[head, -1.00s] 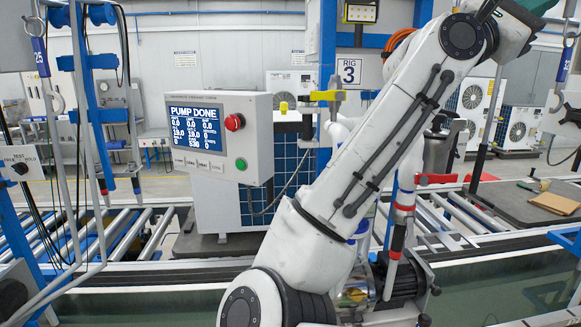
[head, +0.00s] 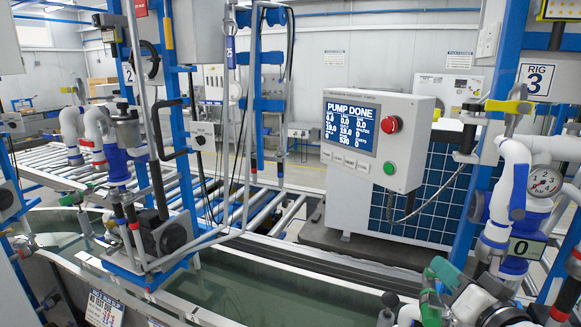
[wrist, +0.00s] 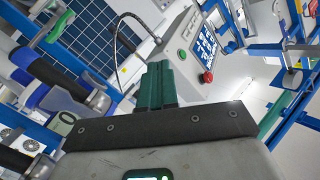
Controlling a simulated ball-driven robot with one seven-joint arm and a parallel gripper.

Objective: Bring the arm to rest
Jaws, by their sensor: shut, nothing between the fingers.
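My gripper (wrist: 160,85) shows in the wrist view, its green fingers together with nothing between them. The control box (wrist: 176,47) with its red button and screen is beyond the fingertips in that tilted view. In the head view the control box (head: 407,163) reads PUMP DONE. I cannot make out my arm with certainty in the head view now. The distance from the fingers to the box is hard to tell.
White and blue piping with a pressure gauge (head: 544,182) stands at the right. A pump on a hanging frame (head: 162,230) is at the left over a water tank (head: 240,285). A roller conveyor (head: 235,208) runs behind. Blue posts (head: 180,120) stand close by.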

